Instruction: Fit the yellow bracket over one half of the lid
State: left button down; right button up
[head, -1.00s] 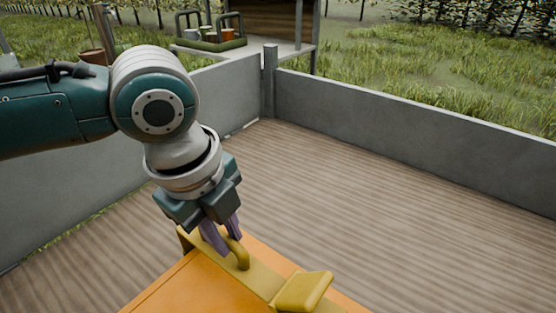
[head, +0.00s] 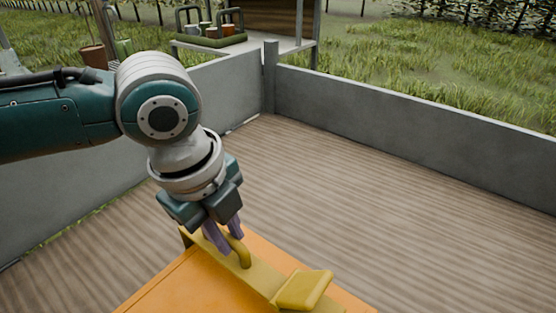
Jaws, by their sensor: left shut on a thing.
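The yellow bracket (head: 262,277) is a long flat bar with a curved handle (head: 243,250) and a raised block (head: 303,289) at its near end. It lies along the far right edge of the orange lid (head: 205,285) at the bottom of the head view. I cannot tell whether it rests fully on the lid. My left gripper (head: 229,240) points down, with its purple fingers shut on the bracket's handle. The fingers partly hide the handle. The lid's near part is cut off by the picture's bottom edge. My right gripper is not in view.
Grey low walls (head: 400,125) enclose the wooden floor (head: 350,200), meeting at a corner post (head: 270,75). The floor right of the lid is clear. Beyond the wall, a table (head: 290,49) holds a green tray (head: 212,40) with pots. A brown bucket (head: 94,56) hangs at the back left.

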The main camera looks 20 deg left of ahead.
pick_arm(q)
jog(key=shift+p, duration=0.3)
dwell(0.5)
jog(key=shift+f+b, duration=1.35)
jog(key=shift+f, duration=0.55)
dwell(0.4)
jog(key=c, duration=0.7)
grip_release()
jog(key=shift+c, duration=0.2)
